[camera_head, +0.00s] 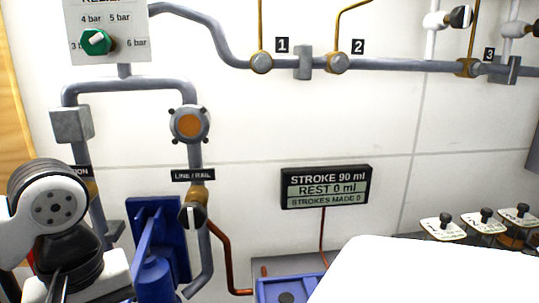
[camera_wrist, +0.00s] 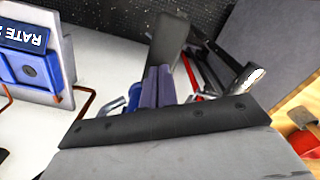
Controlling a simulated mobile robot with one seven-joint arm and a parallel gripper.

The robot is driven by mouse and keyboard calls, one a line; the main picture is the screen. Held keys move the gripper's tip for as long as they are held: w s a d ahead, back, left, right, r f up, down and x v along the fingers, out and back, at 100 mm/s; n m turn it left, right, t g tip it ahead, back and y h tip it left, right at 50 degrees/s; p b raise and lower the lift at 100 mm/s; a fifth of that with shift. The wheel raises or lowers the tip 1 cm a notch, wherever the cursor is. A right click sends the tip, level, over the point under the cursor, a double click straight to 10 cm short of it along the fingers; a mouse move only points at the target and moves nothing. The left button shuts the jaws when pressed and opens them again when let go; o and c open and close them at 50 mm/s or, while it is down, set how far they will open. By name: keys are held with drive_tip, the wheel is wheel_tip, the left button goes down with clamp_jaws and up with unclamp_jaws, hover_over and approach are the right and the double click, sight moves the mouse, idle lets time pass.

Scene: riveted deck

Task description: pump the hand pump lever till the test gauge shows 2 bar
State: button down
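The blue hand pump (camera_head: 158,255) stands low on the left against the white wall. Blue parts also show in the wrist view (camera_wrist: 135,98), partly behind my gripper. I cannot pick out its lever for sure. The counter panel (camera_head: 325,187) reads stroke 90 ml, rest 0 ml, strokes made 0. I cannot make out a test gauge reading. My gripper (camera_wrist: 158,82) shows two narrow pieces close together in the wrist view; whether they are shut or hold anything is unclear. In the head view my arm is at the lower left, beside the pump.
A relief dial with a green knob (camera_head: 96,41) is at upper left. A line/rail valve (camera_head: 192,212) sits on the pipe above the pump. Fittings 1 (camera_head: 261,63), 2 (camera_head: 338,62) and 3 (camera_head: 467,67) line the upper pipe. Small tagged knobs (camera_head: 443,224) stand at right. A copper pipe (camera_head: 229,270) runs low.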

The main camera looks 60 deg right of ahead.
drive_tip(key=shift+f+b, duration=0.5)
drive_tip(key=shift+f, duration=0.4)
wheel_tip(320, 180, up, 12)
drive_tip(key=p, duration=0.8)
drive_tip(key=shift+p, duration=0.35)
drive_tip(key=shift+f, duration=0.15)
wheel_tip(320, 180, down, 12)
drive_tip(key=b, duration=1)
wheel_tip(320, 180, up, 12)
drive_tip(key=p, duration=0.9)
drive_tip(key=shift+p, duration=0.4)
idle(0.7)
